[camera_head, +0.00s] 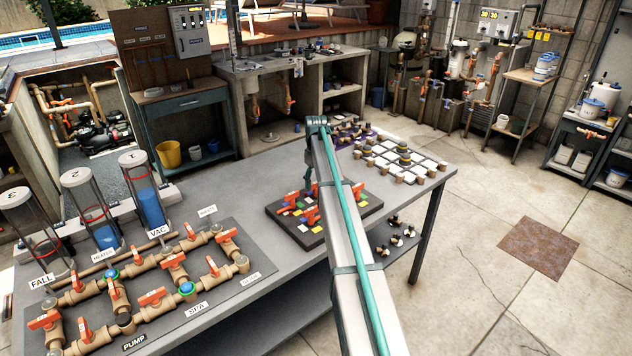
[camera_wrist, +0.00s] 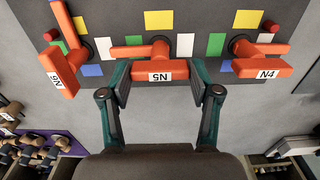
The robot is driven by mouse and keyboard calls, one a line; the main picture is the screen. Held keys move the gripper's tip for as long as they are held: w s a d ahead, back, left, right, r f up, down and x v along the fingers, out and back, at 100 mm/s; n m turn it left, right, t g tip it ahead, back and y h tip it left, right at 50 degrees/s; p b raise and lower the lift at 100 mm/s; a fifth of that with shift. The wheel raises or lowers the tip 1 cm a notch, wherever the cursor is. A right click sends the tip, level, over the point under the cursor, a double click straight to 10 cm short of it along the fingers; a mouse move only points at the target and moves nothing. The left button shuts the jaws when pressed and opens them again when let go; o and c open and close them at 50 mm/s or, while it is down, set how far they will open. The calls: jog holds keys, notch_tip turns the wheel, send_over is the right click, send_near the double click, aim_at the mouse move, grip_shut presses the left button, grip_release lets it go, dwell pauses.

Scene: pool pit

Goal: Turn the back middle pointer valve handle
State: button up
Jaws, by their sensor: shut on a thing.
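The dark valve board (camera_head: 283,212) lies on the grey table, with orange pointer handles and small coloured tags on it. In the wrist view, three orange handles show in a row: N6 (camera_wrist: 62,72) at left, N5 (camera_wrist: 160,76) in the middle and N4 (camera_wrist: 268,68) at right. N5's pointer arm reaches to the left. My gripper (camera_wrist: 161,84) has one finger on each side of the N5 handle's labelled block and is shut on it. In the head view my arm hides part of the board and most of the gripper.
N6 and N4 stand close on either side of my fingers. A board of pipes and valves (camera_head: 160,300) fills the table's left front. A game board with pale tiles (camera_head: 405,160) lies at the back right. Bare table (camera_head: 225,190) lies left of the valve board.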

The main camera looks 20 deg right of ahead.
jog(key=o, duration=1.1)
jog(key=shift+o, duration=0.2)
jog(key=shift+r, duration=0.1)
notch_tip(320, 180, up, 12)
